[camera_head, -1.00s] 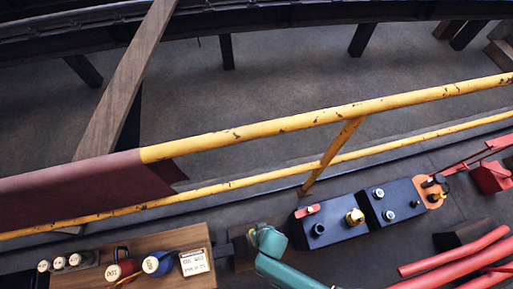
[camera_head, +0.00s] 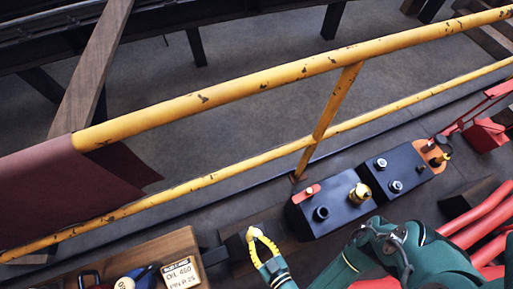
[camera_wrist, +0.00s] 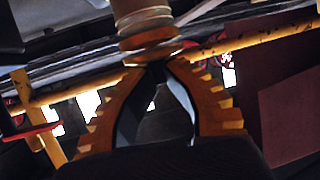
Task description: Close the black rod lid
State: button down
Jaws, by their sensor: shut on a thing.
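My gripper (camera_head: 255,238) is left of a dark box (camera_head: 345,212), apart from it. In the wrist view my gripper's yellow ribbed fingers (camera_wrist: 152,62) are shut on a brass-coloured round piece (camera_wrist: 145,20). Its upper end leaves the picture; only a small pale tip of it seems to show in the head view. The dark box carries a black ring-shaped port (camera_head: 321,213), a brass fitting (camera_head: 359,192) and a small red piece (camera_head: 306,194). I cannot tell which part is the black rod lid.
A second dark box (camera_head: 403,172) with silver caps adjoins the first. A yellow railing (camera_head: 230,92) crosses behind. Red pipes (camera_head: 478,222) lie at right.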

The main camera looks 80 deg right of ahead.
aim_at(258, 242)
jog(key=shift+s+a+f+t+h+b, duration=0.1)
jog(key=shift+f+t+h+b, duration=0.15)
jog(key=shift+f+h+b, duration=0.3)
jog(key=shift+s+a+f+t+h+b, duration=0.1)
jog(key=shift+f+t+h+b, duration=0.2)
jog(key=shift+b, duration=0.4)
jog(key=shift+d+r, duration=0.1)
jog(key=c, duration=1)
grip_release()
jog(key=shift+w, duration=0.2)
jog(key=shift+s+r, duration=0.1)
jog(key=shift+s, duration=0.05)
jog(key=shift+d, duration=0.1)
jog(key=shift+r, duration=0.5)
notch_tip(258, 242, up, 9)
